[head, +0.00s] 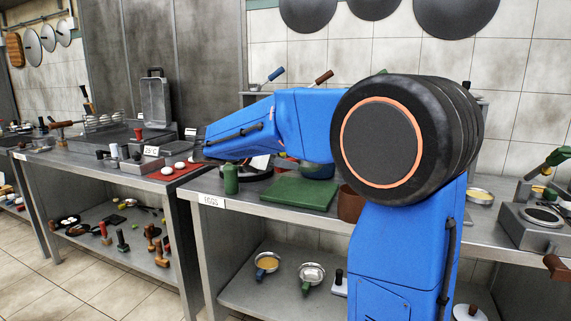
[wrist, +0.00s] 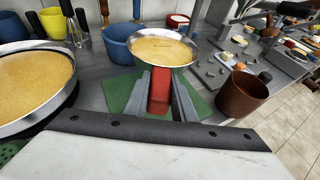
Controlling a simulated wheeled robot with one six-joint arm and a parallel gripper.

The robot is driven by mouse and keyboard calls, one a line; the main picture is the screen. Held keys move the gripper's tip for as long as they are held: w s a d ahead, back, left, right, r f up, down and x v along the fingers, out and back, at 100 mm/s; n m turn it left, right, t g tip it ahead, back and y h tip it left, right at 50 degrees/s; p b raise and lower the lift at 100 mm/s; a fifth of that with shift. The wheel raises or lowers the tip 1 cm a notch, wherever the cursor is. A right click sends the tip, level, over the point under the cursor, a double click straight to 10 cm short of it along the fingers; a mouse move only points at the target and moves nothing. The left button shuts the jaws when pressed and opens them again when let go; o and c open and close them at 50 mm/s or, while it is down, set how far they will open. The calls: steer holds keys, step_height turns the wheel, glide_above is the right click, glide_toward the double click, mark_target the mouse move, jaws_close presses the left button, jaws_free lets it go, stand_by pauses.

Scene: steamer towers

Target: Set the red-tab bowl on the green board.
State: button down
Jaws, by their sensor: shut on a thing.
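The red-tab bowl (wrist: 160,50) is a shallow metal bowl with yellow-tan contents. It shows in the wrist view, roughly level. My gripper (wrist: 162,88) is shut on its red tab (wrist: 159,93), one grey finger on each side. The green board (wrist: 120,94) lies below and behind the bowl in the wrist view; the bowl and my fingers hide part of it. I cannot tell how far the bowl is above it. In the head view the green board (head: 300,193) lies on the metal counter.
A blue pot (wrist: 118,43) stands behind the board and a brown pot (wrist: 241,93) to its right. A large pan with yellow contents (wrist: 30,82) is at the left of the wrist view.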

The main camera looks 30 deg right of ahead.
mark_target(285, 195)
steer(key=shift+f, duration=2.8)
steer(key=shift+f, duration=0.5)
steer(key=c, duration=1.4)
jaws_free()
steer(key=v, duration=1.7)
steer(key=shift+a, duration=0.15)
steer(key=shift+f, duration=0.1)
